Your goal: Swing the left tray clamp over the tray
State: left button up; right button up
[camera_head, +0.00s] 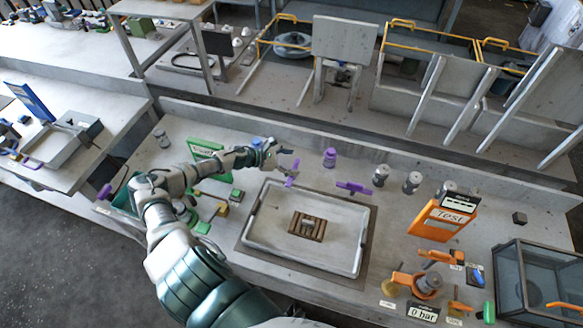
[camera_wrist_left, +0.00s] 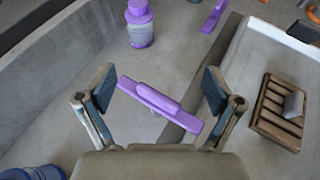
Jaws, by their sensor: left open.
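The left tray clamp (camera_head: 292,174) is a purple bar at the back left corner of the white tray (camera_head: 248,214). In the left wrist view the clamp (camera_wrist_left: 158,103) lies slanted between my fingers, beside the tray's rim (camera_wrist_left: 228,62), with its right end over the dark border strip. My left gripper (camera_head: 281,160) is open around the clamp, with a finger on either side; it also shows in the left wrist view (camera_wrist_left: 158,84). I cannot tell whether either finger touches it. A second purple clamp (camera_head: 353,187) is at the tray's back edge. My right gripper is not in view.
A slatted brown block (camera_head: 307,226) lies in the tray. A purple-capped bottle (camera_head: 329,158) and grey cylinders (camera_head: 381,175) stand behind it. An orange "Test" panel (camera_head: 443,220) and a glass-sided box (camera_head: 540,283) are at right. A green sign (camera_head: 206,150) is at left.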

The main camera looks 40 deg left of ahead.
pick_arm(q)
jog(key=r, duration=0.1)
jog(key=a+r, duration=0.1)
jog(key=r, duration=0.3)
jog(key=shift+s+a, duration=0.2)
jog(key=shift+s, duration=0.05)
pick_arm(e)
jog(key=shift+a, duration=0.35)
pick_arm(q)
jog(key=shift+d+r, duration=0.1)
